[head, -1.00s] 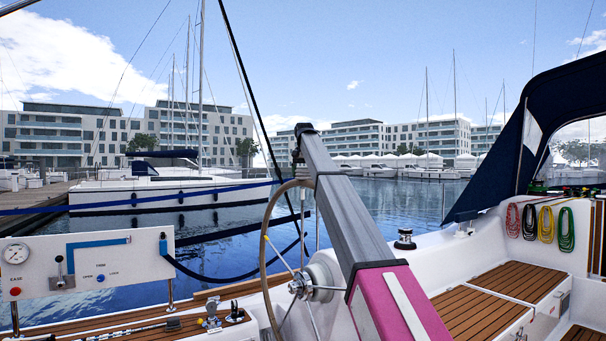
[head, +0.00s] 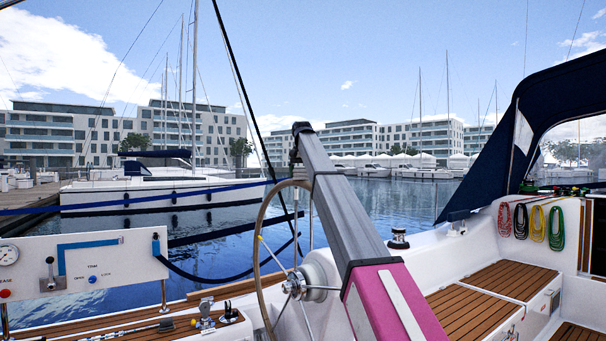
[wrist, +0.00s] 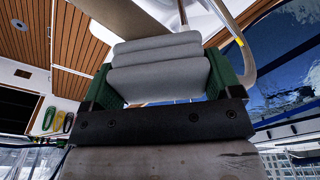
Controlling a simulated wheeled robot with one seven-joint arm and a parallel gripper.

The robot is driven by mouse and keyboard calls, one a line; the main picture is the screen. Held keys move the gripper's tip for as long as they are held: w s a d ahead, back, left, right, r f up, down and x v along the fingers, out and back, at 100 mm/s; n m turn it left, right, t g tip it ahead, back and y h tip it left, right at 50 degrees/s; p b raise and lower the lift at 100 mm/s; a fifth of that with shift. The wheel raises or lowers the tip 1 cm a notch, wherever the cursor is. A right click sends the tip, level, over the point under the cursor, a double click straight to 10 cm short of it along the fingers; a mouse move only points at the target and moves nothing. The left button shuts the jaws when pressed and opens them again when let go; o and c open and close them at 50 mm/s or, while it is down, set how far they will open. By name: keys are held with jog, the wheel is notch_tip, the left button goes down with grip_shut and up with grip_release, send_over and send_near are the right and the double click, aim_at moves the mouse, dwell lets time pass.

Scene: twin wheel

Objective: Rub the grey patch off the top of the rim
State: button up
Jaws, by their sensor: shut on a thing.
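The wheel rim (head: 261,235), brown and thin, stands left of my arm in the head view. In the wrist view the rim (wrist: 234,32) curves across the top and right, partly behind a folded light-grey cloth (wrist: 155,50). My gripper (wrist: 158,78), with green fingers, is shut on this cloth. In the head view my gripper (head: 296,158) is at the top of the rim, mostly hidden by my arm. Whether the cloth touches the rim I cannot tell. No grey patch can be made out; the rim's top is largely covered.
A white control panel (head: 85,268) with a gauge stands left, a winch (head: 398,238) right. Coloured rope coils (head: 538,222) hang by the teak seat (head: 487,280). A dark blue canopy (head: 505,150) rises at right.

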jog(key=shift+w+a, duration=0.65)
jog(key=shift+w, duration=0.3)
jog(key=shift+w+a, duration=0.6)
jog(key=shift+w, duration=0.35)
jog(key=shift+w+a, duration=0.65)
jog(key=shift+w, duration=0.3)
jog(key=shift+w+a+f, duration=0.1)
jog(key=shift+w+a, duration=0.5)
jog(key=shift+w, duration=0.25)
jog(key=shift+w+a, duration=0.55)
jog(key=shift+w, duration=0.3)
jog(key=shift+r, duration=3)
notch_tip(320, 180, up, 3)
jog(key=shift+r, duration=0.1)
